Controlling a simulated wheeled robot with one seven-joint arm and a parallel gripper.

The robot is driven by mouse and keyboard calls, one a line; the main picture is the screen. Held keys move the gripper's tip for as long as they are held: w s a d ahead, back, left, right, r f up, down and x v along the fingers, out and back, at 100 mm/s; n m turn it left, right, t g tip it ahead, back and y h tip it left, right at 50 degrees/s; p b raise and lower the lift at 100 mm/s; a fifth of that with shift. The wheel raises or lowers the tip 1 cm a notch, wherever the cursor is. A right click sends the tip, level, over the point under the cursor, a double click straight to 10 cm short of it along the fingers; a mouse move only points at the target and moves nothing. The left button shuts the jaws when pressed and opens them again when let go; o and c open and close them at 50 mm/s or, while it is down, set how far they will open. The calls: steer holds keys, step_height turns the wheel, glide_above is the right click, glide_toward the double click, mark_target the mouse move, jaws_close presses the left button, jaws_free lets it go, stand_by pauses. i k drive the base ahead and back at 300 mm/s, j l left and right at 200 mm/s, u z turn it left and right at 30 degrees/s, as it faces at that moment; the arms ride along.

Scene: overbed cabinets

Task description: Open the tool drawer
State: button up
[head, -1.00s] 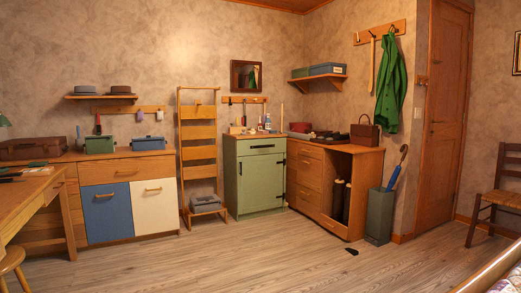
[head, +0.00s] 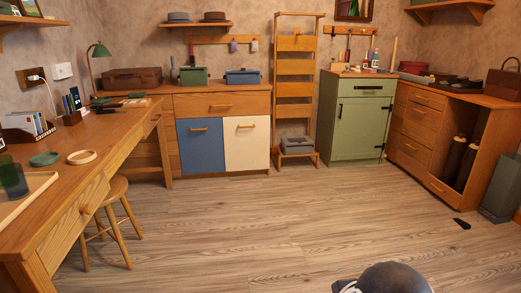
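No drawer is marked as the tool drawer in view. The green cabinet (head: 358,122) at the back has a shut top drawer (head: 359,90) with a dark handle, and tools and bottles stand on its top. The wooden sideboard has a wide shut drawer (head: 221,105) above a blue and a cream front. The right wooden cabinet has several shut drawers (head: 417,118). The desk has a shut drawer (head: 78,220) with a round knob. My gripper is not visible; only a dark rounded part of my own arm shows at the bottom edge.
The wooden floor (head: 270,225) in the middle is clear, apart from a small dark item (head: 461,224) at right. A stool (head: 110,215) stands by the desk (head: 120,135). A ladder-like rack (head: 294,90) stands between sideboard and green cabinet.

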mark_target(359, 84)
steer(key=i+z, duration=0.25)
steer(key=i, duration=0.35)
steer(key=i+j+z, duration=0.1)
steer(key=i+z, duration=0.2)
steer(key=i, duration=0.25)
steer(key=i+j+z, duration=0.25)
steer(key=i, duration=0.3)
steer(key=i+l, duration=0.1)
steer(key=i, duration=0.45)
steer(key=i+l+u, duration=0.1)
steer(key=i, duration=0.45)
steer(key=i+l, duration=0.15)
steer(key=i, duration=0.4)
steer(key=i+l, duration=0.15)
steer(key=i, duration=0.4)
steer(key=i+l+u, duration=0.1)
steer(key=i, duration=0.45)
steer(key=i+l+u, duration=0.15)
steer(key=i+u, duration=0.15)
steer(key=i, duration=0.15)
steer(key=i+l+u, duration=0.25)
steer(key=i, duration=0.15)
